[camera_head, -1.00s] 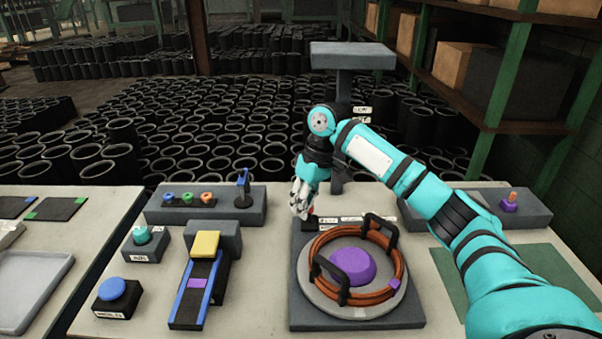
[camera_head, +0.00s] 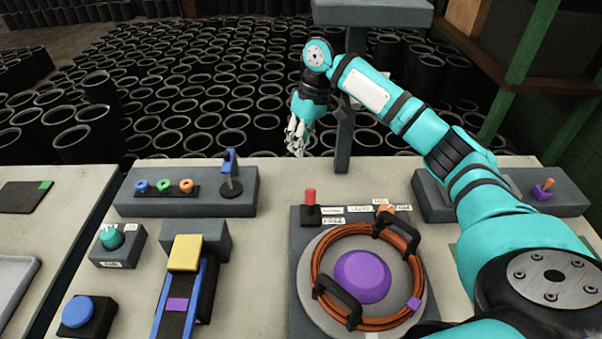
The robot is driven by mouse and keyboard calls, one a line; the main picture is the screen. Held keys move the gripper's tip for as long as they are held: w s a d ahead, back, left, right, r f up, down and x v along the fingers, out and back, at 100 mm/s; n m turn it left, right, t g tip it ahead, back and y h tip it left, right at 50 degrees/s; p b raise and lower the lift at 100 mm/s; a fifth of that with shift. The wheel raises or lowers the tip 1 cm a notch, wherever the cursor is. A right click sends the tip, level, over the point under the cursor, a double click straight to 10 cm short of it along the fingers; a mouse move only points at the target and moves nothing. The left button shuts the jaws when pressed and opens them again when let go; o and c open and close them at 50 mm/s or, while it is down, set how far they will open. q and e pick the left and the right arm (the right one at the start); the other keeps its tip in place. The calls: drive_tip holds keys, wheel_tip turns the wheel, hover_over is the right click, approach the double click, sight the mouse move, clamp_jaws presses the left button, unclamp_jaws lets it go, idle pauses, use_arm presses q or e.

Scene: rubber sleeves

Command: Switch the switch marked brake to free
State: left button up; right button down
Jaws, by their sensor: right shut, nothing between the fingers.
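A small switch with a red upright lever (camera_head: 311,197) on a black base (camera_head: 312,214) stands at the back left of the grey turntable unit (camera_head: 301,270). White labels (camera_head: 334,220) lie beside and to the right of it; their print is too small to read surely. My right gripper (camera_head: 296,148) is shut and empty. In the picture it is above and slightly left of the red lever, apart from it, with its fingers pointing down. My left gripper is not in view.
The turntable carries an orange-brown ring (camera_head: 316,262), two black handles (camera_head: 338,302) and a purple dome (camera_head: 361,276). A grey box with coloured knobs (camera_head: 130,205) and a yellow-topped conveyor (camera_head: 185,253) stand left. A grey post (camera_head: 345,145) rises behind the switch.

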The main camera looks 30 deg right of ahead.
sight(310, 204)
drive_tip(key=p+x, duration=0.1)
drive_tip(key=x, duration=0.9)
drive_tip(key=shift+d, duration=0.15)
drive_tip(key=s, duration=0.1)
drive_tip(key=s+p, duration=0.1)
drive_tip(key=s+d+r, duration=0.1)
drive_tip(key=shift+s+p, duration=0.3)
drive_tip(key=shift+w, duration=0.1)
